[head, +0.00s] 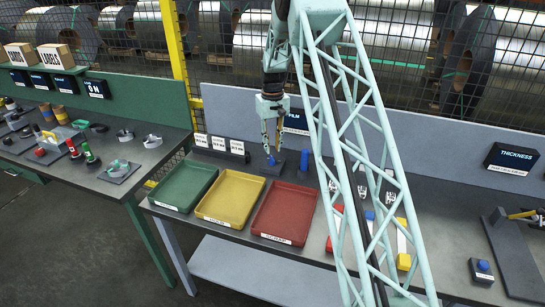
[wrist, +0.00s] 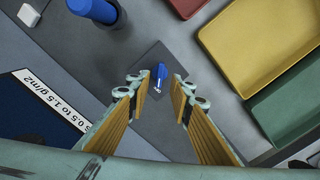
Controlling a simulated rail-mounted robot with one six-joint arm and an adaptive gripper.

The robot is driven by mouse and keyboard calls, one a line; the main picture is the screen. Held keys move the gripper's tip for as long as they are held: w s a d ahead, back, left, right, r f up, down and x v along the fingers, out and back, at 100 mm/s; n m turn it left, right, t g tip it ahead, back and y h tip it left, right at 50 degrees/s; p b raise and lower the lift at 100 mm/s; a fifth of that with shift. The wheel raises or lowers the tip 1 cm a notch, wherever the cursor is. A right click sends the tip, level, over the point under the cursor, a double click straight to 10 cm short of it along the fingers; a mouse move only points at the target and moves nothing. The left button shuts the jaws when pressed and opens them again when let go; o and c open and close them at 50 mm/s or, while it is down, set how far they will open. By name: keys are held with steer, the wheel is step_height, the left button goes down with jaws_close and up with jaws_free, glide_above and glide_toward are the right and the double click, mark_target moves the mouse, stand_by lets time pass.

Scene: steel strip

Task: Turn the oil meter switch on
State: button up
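A small blue switch (wrist: 161,73) with a bright metal tip sits on a dark grey plate (wrist: 150,62) in the wrist view. In the head view the blue switch (head: 271,159) shows just below my gripper (head: 272,145). In the wrist view my gripper (wrist: 160,92) is open, its two yellow-padded fingers on either side of the switch with gaps on both sides. I see no contact. A dark meter display (head: 297,122) stands behind; its label in the wrist view (wrist: 50,100) reads 0.5 to 1.5 g/m2. Whether the switch is on cannot be told.
A blue cylinder (head: 304,161) stands close to the right of the switch. Green (head: 184,187), yellow (head: 230,198) and red (head: 285,213) trays lie in front. White cards (head: 219,144) stand to the left. A grey back panel (head: 420,150) closes the bench behind.

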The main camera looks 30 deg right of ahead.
mark_target(272, 160)
steer(key=shift+f, duration=2.75)
jaws_close()
